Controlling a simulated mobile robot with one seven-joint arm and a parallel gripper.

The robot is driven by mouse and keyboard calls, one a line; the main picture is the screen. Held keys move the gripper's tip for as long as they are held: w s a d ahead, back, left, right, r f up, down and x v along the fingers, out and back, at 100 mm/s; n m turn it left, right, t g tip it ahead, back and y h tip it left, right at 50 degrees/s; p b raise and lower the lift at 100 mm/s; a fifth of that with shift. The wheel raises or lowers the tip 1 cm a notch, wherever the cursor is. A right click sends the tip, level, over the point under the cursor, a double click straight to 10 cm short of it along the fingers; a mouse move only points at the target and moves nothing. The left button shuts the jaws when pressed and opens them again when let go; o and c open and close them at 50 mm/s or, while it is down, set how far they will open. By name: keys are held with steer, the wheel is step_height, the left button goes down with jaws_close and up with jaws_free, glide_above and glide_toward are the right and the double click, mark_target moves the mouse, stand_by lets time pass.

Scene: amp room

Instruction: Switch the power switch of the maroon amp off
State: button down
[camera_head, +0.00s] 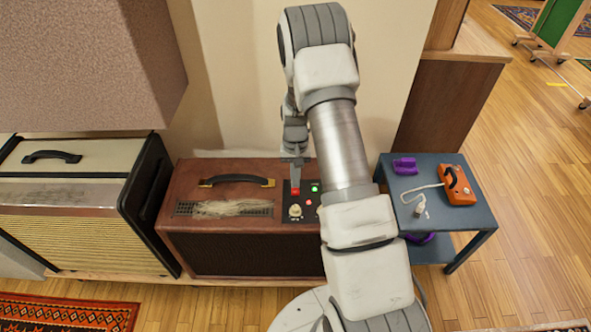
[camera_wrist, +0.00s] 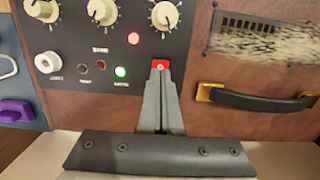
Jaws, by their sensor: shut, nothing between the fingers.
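The maroon amp (camera_head: 245,252) stands in the middle of the head view, with a black control panel (camera_head: 303,211) at the right of its top. In the wrist view, the red power switch (camera_wrist: 161,64) is at the panel's edge, right at my fingertips. My gripper (camera_wrist: 160,72) is shut and empty, its fingers pointing at the switch and covering its lower part. Whether the tips touch it I cannot tell. A red lamp (camera_wrist: 134,39) and a green lamp (camera_wrist: 121,71) glow on the panel. In the head view my gripper (camera_head: 295,185) is over the panel, partly behind my arm.
A cream amp (camera_head: 60,200) stands close at the left. A blue-grey side table (camera_head: 468,225) at the right bears an orange device (camera_head: 457,186) with a cable and a purple object (camera_head: 405,166). A wall rises behind the maroon amp. Cream knobs (camera_wrist: 164,15) lie close to the switch.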

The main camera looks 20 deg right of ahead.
steer(key=shift+s+f, duration=0.1)
steer(key=shift+f, duration=0.85)
steer(key=shift+s+a+f+b, duration=0.1)
steer(key=shift+s+f+b, duration=0.05)
steer(key=shift+f+b, duration=0.2)
steer(key=shift+r, duration=0.15)
steer(key=shift+w+d, duration=0.3)
steer(key=shift+w, duration=0.5)
steer(key=shift+r, duration=0.1)
